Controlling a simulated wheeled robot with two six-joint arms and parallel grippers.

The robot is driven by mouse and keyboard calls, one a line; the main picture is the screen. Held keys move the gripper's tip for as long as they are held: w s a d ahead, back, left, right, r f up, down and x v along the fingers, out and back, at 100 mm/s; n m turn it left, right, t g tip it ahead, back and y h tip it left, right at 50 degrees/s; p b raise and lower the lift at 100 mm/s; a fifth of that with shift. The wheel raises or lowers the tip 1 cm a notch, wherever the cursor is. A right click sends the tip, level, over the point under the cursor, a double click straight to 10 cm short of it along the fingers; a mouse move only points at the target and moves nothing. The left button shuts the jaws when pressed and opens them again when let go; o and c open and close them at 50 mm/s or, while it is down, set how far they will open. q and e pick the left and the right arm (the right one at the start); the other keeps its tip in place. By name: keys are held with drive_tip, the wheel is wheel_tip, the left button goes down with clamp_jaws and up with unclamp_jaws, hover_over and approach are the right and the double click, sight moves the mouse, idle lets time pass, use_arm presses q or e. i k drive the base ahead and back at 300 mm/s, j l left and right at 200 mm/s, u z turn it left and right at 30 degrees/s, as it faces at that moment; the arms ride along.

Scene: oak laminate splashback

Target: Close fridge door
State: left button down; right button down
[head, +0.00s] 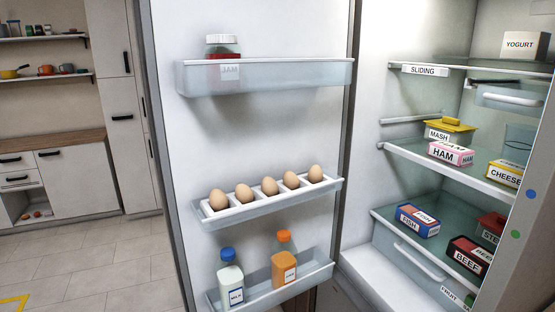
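The fridge door (270,140) stands wide open in the head view, its white inner side facing me. It bears a jam jar (223,60) on the top shelf, several eggs (269,186) in the middle rack, and a milk bottle (230,280) and an orange bottle (284,262) on the bottom shelf. The fridge's open inside (420,100) is to the right of the door. The door's outer side and handle are hidden. Neither of my grippers is in the picture.
Fridge shelves (440,172) hold a yogurt box (525,45), a ham box (450,154), a fish box (418,220) and a beef box (468,254). Kitchen cabinets (80,180) stand at the far left. The tiled floor (90,260) left of the door looks mostly clear.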

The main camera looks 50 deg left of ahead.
sight(290, 112)
drive_tip(key=j+z, duration=0.1)
drive_tip(key=j, duration=0.55)
drive_tip(key=j+z, duration=0.1)
drive_tip(key=j, duration=0.6)
drive_tip(key=j+z, duration=0.15)
drive_tip(key=j, duration=0.5)
drive_tip(key=j+z, duration=0.1)
drive_tip(key=j, duration=0.55)
drive_tip(key=k+j+z, duration=0.1)
drive_tip(key=j, duration=0.55)
drive_tip(key=k+j+z, duration=0.1)
drive_tip(key=j, duration=0.55)
drive_tip(key=k+j, duration=0.2)
drive_tip(key=j, duration=0.2)
drive_tip(key=k+j+z, duration=0.3)
drive_tip(key=j, duration=0.25)
drive_tip(key=k+j+z, duration=0.35)
drive_tip(key=j, duration=0.15)
